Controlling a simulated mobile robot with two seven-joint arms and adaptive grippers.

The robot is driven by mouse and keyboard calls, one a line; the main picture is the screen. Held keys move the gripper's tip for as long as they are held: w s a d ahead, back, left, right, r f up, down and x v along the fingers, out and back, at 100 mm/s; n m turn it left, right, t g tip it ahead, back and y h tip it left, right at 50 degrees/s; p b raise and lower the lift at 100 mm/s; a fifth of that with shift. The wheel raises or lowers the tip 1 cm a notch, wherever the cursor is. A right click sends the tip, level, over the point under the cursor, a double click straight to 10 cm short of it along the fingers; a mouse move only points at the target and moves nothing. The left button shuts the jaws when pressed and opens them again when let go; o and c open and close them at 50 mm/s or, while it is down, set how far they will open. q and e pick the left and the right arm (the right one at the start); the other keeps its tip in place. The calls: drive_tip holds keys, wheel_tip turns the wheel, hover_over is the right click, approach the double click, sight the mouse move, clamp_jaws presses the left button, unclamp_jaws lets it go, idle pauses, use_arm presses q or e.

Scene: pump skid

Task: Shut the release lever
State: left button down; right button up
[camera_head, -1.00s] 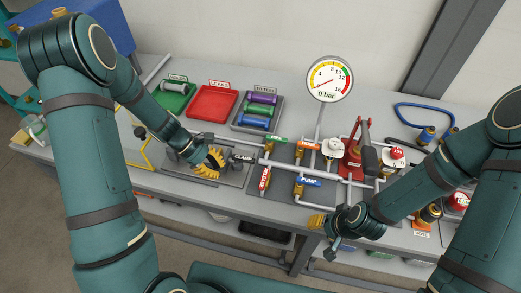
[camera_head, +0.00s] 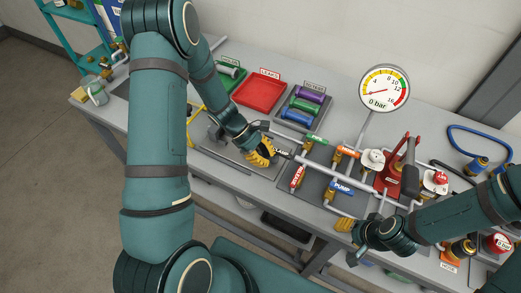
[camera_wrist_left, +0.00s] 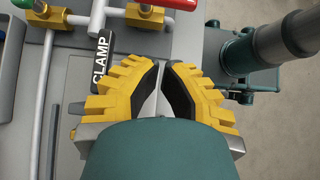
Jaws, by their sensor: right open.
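A red lever (camera_head: 298,177) with lettering too small to read stands on the pipework left of the blue PUMP lever (camera_head: 341,187); I cannot tell for certain whether it is the release lever. My left gripper (camera_head: 262,152) is over the left part of the skid, beside the black CLAMP lever (camera_wrist_left: 102,58). In the left wrist view its yellow fingers (camera_wrist_left: 161,64) come together at the tips with nothing visible between them; the CLAMP lever lies outside the left finger. My right gripper (camera_head: 343,225) is open and empty at the bench's front edge, below the PUMP lever.
A pressure gauge (camera_head: 384,89) reads near the low end. Green (camera_head: 316,139) and orange (camera_head: 347,151) levers and a red hand pump (camera_head: 390,180) crowd the skid. A red tray (camera_head: 262,95) lies behind. A blue hose (camera_head: 478,137) is at the right.

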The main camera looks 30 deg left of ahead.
sight(297, 178)
use_arm(q)
drive_tip(key=x, duration=0.3)
drive_tip(key=shift+d+f, duration=0.25)
drive_tip(key=d, duration=0.3)
drive_tip(key=shift+d+f, duration=0.15)
drive_tip(key=shift+d, duration=0.55)
